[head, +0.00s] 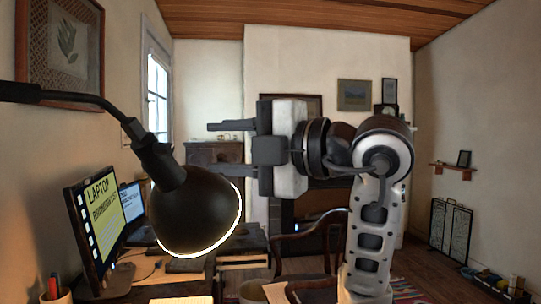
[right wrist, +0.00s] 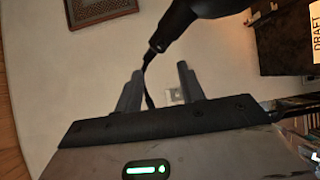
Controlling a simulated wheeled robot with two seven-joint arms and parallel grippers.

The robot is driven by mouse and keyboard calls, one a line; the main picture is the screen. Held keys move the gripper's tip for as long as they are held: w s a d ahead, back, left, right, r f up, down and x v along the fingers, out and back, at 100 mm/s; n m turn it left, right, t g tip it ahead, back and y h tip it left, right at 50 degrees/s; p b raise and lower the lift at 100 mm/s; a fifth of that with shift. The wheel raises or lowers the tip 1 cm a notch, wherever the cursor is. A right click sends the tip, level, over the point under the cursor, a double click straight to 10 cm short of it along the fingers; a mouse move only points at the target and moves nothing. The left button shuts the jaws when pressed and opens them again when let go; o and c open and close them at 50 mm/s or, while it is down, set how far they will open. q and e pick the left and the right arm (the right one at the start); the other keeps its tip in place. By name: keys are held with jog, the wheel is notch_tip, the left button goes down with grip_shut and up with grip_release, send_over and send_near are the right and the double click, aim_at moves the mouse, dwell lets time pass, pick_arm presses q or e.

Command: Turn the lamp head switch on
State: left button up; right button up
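A black desk lamp hangs from the left in the head view, its round head (head: 200,215) tilted down with a bright rim. A dark neck piece (head: 157,158) joins the head to the thin lamp arm (head: 80,97). I cannot make out the switch itself. My right gripper (head: 228,149) is open and empty, fingers pointing left, above and to the right of the lamp head in the picture. In the right wrist view, the gripper (right wrist: 160,88) is open, with the lamp neck (right wrist: 172,28) beyond its fingertips and the thin lamp arm showing between the fingers. My left gripper is not in view.
A chair (head: 310,245) is behind the desk. Open air lies between my right gripper and the lamp.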

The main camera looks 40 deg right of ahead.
jog(key=v, duration=0.7)
jog(key=shift+b, duration=0.45)
